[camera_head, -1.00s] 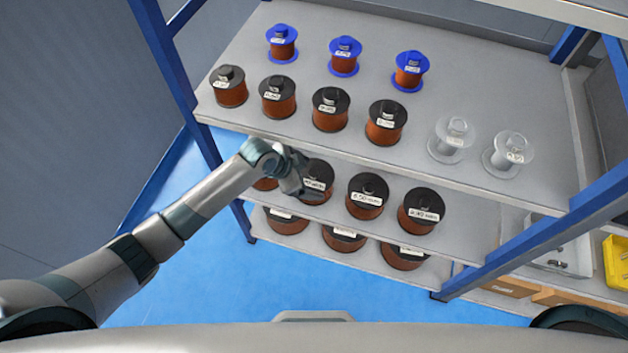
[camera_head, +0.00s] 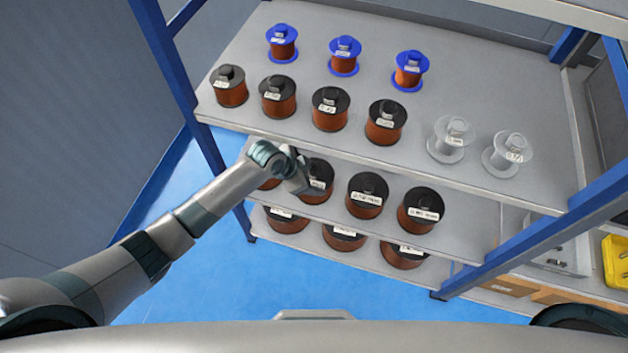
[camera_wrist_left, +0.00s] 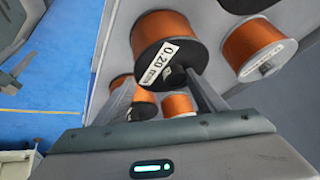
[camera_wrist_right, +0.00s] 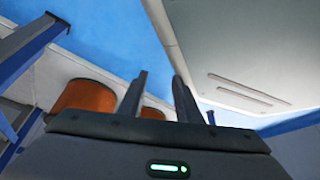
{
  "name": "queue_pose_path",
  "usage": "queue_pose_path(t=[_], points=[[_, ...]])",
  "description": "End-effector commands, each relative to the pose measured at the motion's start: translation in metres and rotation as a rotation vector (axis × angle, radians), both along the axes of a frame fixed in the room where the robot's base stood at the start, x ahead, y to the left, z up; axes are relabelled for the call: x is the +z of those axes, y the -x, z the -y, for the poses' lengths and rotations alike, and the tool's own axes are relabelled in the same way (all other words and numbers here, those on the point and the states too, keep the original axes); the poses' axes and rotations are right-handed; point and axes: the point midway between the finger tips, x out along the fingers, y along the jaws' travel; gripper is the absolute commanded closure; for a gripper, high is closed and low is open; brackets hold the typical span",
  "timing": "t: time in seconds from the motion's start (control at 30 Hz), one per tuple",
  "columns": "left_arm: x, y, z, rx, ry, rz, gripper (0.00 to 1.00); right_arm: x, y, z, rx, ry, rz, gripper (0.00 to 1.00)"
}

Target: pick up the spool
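Several copper-wound spools with black flanges stand on the middle shelf. My left gripper (camera_head: 301,184) is at the front of that shelf, beside the labelled spool (camera_head: 320,176), partly covering it and the spool to its left (camera_head: 268,184). In the left wrist view, my gripper (camera_wrist_left: 159,76) is open, its fingers apart.
The upper shelf (camera_head: 330,155) overhangs the middle one and holds blue, black and clear spools. More spools stand on the bottom shelf (camera_head: 340,262). Blue posts (camera_head: 177,85) frame the rack. A yellow bin (camera_head: 616,262) is at the right. Blue floor is clear in front.

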Motion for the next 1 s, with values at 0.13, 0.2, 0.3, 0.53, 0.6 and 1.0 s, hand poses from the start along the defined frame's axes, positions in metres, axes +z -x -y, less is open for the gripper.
queue_pose_path(t=[0.13,0.2,0.3,0.53,0.6,1.0], points=[[0.0,0.0,0.0,0.0,0.0,0.0,0.93,0.0,0.002,0.0,0.0,0.0,-0.001,0.69],[0.004,-0.002,0.002,-0.001,0.005,0.007,0.98,0.0,0.003,0.0,0.0,0.0,-0.003,0.69],[0.003,-0.002,0.002,-0.001,0.005,0.007,0.98,-0.001,0.007,0.0,0.0,-0.001,-0.007,0.69],[0.004,-0.002,0.001,0.0,0.004,0.006,0.98,-0.001,0.013,0.0,0.0,0.001,-0.015,0.69],[0.004,-0.002,0.001,0.0,0.004,0.006,0.98,-0.001,0.014,0.001,0.0,0.002,-0.019,0.69],[0.01,0.0,0.0,0.007,0.004,0.005,0.98,-0.004,0.037,0.014,-0.002,0.026,-0.09,0.69]])
